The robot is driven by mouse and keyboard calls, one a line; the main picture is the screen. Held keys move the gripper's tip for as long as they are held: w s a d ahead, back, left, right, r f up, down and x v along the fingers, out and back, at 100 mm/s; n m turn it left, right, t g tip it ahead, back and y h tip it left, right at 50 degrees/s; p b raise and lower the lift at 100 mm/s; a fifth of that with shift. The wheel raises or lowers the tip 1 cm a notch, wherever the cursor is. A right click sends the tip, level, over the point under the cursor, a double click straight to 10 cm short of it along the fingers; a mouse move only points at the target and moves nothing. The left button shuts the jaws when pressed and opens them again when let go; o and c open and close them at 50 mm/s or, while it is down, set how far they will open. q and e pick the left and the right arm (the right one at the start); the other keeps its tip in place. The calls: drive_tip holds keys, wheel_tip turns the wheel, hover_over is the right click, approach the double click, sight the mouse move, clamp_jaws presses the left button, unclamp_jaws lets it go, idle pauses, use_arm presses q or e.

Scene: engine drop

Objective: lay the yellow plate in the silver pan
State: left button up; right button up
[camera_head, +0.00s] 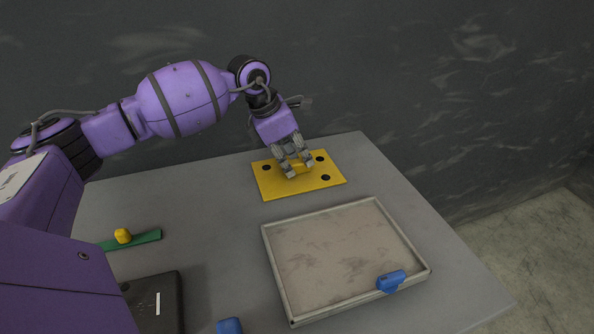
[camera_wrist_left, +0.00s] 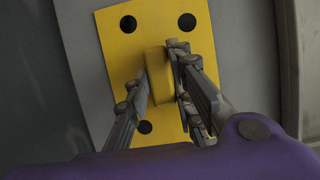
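The yellow plate (camera_head: 273,184) lies flat at the back of the grey table, with dark round holes near its corners and a raised yellow block at its middle. It also shows in the wrist view (camera_wrist_left: 120,48). My left gripper (camera_head: 298,167) is down over the plate, one finger on each side of the block. In the wrist view the left gripper's fingers (camera_wrist_left: 160,75) are very near the block; I cannot tell whether they press on it. The silver pan (camera_head: 340,252) stands in front of the plate, shallow, rimmed and empty inside. My right gripper is not in view.
A blue block (camera_head: 391,281) sits at the pan's front right rim, and another blue block (camera_head: 229,326) at the bottom edge. A green strip (camera_head: 146,238) with a yellow knob (camera_head: 123,236) and a dark flat object (camera_head: 168,300) lie left. A dark wall rises behind the table.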

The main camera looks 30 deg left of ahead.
use_arm(q)
clamp_jaws()
drive_tip(key=shift+r, duration=0.1)
